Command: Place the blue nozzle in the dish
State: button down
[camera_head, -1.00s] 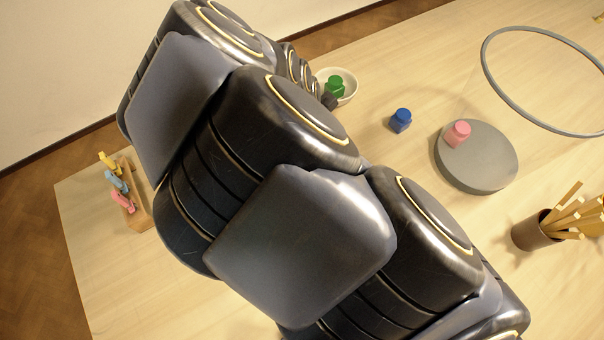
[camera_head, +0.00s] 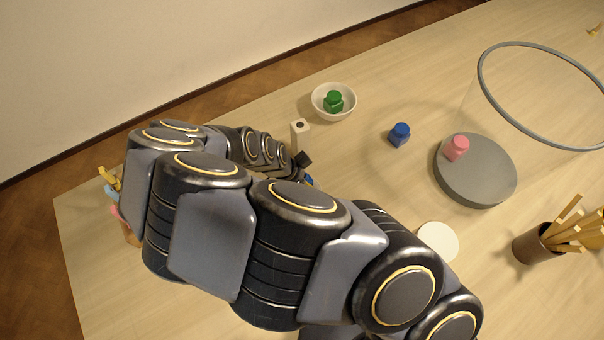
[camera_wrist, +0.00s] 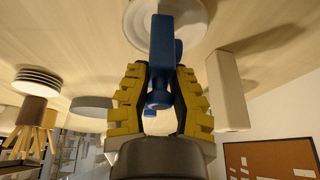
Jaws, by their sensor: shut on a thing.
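My gripper (camera_wrist: 160,95) has yellow ridged fingers, shut on a blue nozzle (camera_wrist: 161,50), a long blue body with a rounded knob, in the wrist view. In the head view the gripper is mostly hidden behind my arm; a bit of blue (camera_head: 309,180) shows by its dark end. A white dish (camera_head: 322,106) stands at the back with a green piece (camera_head: 334,100) in it. My gripper is nearer the camera than this dish and apart from it. In the wrist view a round white thing (camera_wrist: 205,25) shows beyond the nozzle; I cannot tell if it is the dish.
A white block (camera_head: 300,136) stands between my gripper and the dish. A blue piece (camera_head: 399,136) lies on the table. A pink piece (camera_head: 456,147) sits on a grey disc (camera_head: 480,180) beside a large ring (camera_head: 540,128). A flat white disc (camera_head: 438,240) and a cup of sticks (camera_head: 535,245) stand nearer.

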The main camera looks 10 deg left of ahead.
jog(key=shift+f, duration=0.1)
jog(key=shift+f, duration=0.4)
jog(key=c, duration=1.1)
grip_release()
jog(key=shift+r, duration=0.65)
jog(key=v, duration=0.4)
jog(key=shift+a+r, duration=0.15)
jog(key=shift+r, duration=0.1)
jog(key=shift+s+r, duration=0.2)
jog(key=shift+r, duration=0.15)
